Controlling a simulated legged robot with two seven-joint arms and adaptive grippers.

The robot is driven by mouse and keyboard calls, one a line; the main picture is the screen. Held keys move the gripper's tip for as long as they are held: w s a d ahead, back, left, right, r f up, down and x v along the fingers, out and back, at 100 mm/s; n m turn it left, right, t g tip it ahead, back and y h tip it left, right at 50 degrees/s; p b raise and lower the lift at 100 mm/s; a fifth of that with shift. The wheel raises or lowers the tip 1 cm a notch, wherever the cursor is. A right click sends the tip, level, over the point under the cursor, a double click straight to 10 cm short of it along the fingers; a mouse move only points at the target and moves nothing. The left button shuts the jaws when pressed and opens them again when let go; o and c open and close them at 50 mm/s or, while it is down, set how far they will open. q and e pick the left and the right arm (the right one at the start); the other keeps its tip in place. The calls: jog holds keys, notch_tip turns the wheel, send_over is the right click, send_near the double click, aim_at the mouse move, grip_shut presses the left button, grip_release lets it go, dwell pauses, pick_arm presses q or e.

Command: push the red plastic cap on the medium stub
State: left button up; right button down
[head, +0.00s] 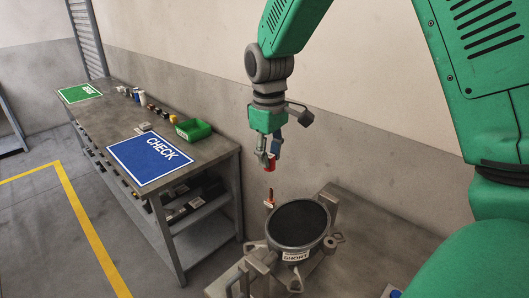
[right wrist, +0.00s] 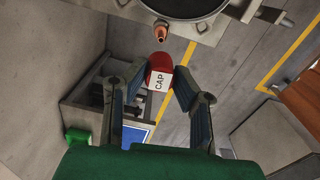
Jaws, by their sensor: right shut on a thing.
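My right gripper (head: 269,156) is shut on the red plastic cap (head: 270,166) and holds it in the air. In the right wrist view the cap (right wrist: 160,63) sits between the fingertips, with a white face marked CAP. A copper stub (head: 269,196) stands upright beside the compressor (head: 298,224), below the cap in the head view. The stub (right wrist: 160,33) also shows in the right wrist view, with a gap between it and the cap. No other stub is clearly visible, so its size cannot be compared. My left gripper is out of view.
The compressor carries a SHORT label (head: 295,255) and sits on a grey pallet (head: 345,213). A workbench (head: 200,160) at left bears a blue CHECK mat (head: 150,158), a green mat (head: 79,93), a green bin (head: 193,130) and several small parts. Space around the stub's top looks clear.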

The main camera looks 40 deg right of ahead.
aim_at(273, 167)
jog(key=f, duration=0.1)
jog(key=f+b, duration=0.1)
jog(key=d+f, duration=0.1)
jog(key=shift+s+f, duration=0.25)
jog(key=shift+f, duration=0.1)
jog(key=shift+w+a+f+b, duration=0.15)
jog(key=shift+a+f+b, duration=0.3)
jog(key=shift+f, duration=0.1)
jog(key=shift+a, duration=0.3)
jog(key=shift+d+f, duration=0.2)
jog(key=shift+d, duration=0.5)
jog(key=shift+a+r+p, duration=0.15)
jog(key=shift+a+p, duration=0.2)
jog(key=shift+a, duration=0.15)
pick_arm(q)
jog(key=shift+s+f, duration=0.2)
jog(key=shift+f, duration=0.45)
pick_arm(e)
jog(key=shift+s+a, duration=0.2)
jog(key=shift+a, duration=0.15)
jog(key=shift+d, duration=0.1)
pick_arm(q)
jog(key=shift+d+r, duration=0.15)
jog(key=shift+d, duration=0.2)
pick_arm(e)
jog(key=shift+d, duration=0.35)
